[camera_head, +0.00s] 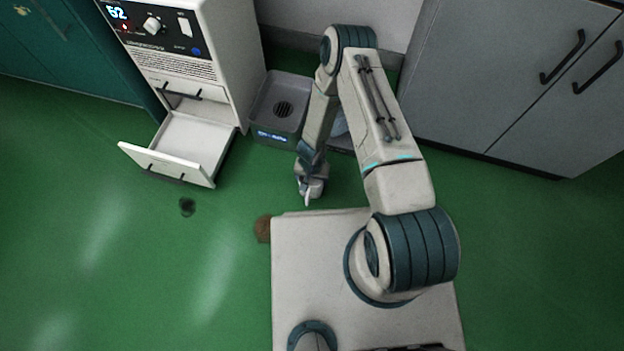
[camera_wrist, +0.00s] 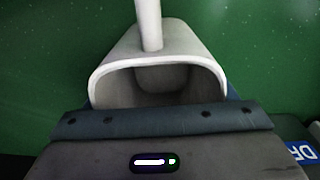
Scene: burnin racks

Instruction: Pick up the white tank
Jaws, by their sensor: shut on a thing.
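My gripper (camera_head: 309,193) points down over the green floor, in front of the grey drain tray. It is shut. In the wrist view a white hollow piece (camera_wrist: 102,80) with a rounded open mouth sits right at the gripper's dark body, with a white bar (camera_wrist: 149,25) rising from it. I take this to be the white tank in my grip. In the head view it barely shows, as only a small white tip, and the contact of the fingers is hidden.
A white cabinet (camera_head: 234,50) with a display stands at the upper left, its lower drawer (camera_head: 190,143) pulled out and empty. The drain tray (camera_head: 262,108) stands beside it. Grey cupboards (camera_head: 500,75) stand right.

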